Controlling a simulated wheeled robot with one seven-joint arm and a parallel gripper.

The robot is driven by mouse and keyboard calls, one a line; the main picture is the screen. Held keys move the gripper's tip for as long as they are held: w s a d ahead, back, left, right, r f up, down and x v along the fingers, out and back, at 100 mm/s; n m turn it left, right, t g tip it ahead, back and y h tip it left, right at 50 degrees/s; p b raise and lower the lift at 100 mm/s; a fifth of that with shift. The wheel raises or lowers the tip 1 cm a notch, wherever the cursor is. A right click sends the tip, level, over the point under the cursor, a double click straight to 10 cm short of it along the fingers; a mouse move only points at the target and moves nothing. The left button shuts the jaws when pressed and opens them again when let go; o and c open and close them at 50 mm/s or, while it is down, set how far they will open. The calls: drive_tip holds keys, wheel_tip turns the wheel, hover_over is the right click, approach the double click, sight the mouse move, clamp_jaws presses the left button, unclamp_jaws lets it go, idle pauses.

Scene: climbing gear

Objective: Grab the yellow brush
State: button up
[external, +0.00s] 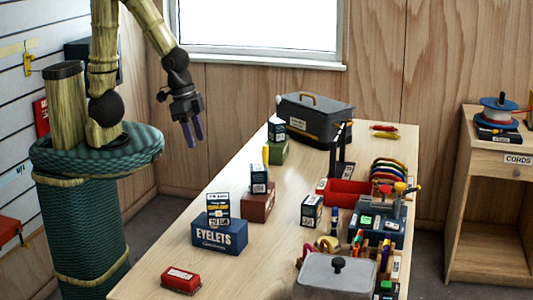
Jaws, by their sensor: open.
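My gripper (192,134) hangs at the upper left, open and empty, fingers pointing down. It appears above and left of the table (175,248), apart from everything on it. A slim upright yellow thing (266,155) stands beside a green box (278,151) toward the back of the table. It may be the yellow brush, but it is too small to tell, and any bristles are not distinguishable. Another yellow piece (327,243), rounded, lies near the front middle; I cannot tell what it is.
A blue EYELETS box (220,238), a brown box (257,205) and a grey toolbox (315,118) stand on the table. A red tray (345,193), colored loops (388,170) and a lidded grey container (337,276) crowd its right side. The left front is mostly clear around a red block (181,280).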

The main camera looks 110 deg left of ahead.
drive_tip(key=w+a+f+m+t, duration=0.1)
drive_tip(key=w+a+f+t, duration=0.2)
drive_tip(key=w+a, duration=0.25)
drive_tip(key=w+a+f+m+t+p, duration=0.1)
drive_tip(key=w+a+f+t, duration=0.1)
drive_tip(key=w+a, duration=0.3)
drive_tip(key=w+a+f+m+t, duration=0.1)
drive_tip(key=w+a+f+t, duration=0.2)
drive_tip(key=w, duration=0.4)
drive_tip(key=s+a+f+n+t+y+p, duration=0.1)
drive_tip(key=s+a+f+n+t+y, duration=0.1)
drive_tip(key=s, duration=0.4)
drive_tip(key=s+a+f+n+t+y+p, duration=0.1)
drive_tip(key=s+a+f+n+t+y, duration=0.2)
drive_tip(key=s+a, duration=0.3)
drive_tip(key=shift+a+f+n+t+y, duration=0.4)
drive_tip(key=shift+a+t+y, duration=0.2)
drive_tip(key=shift+a+t, duration=0.15)
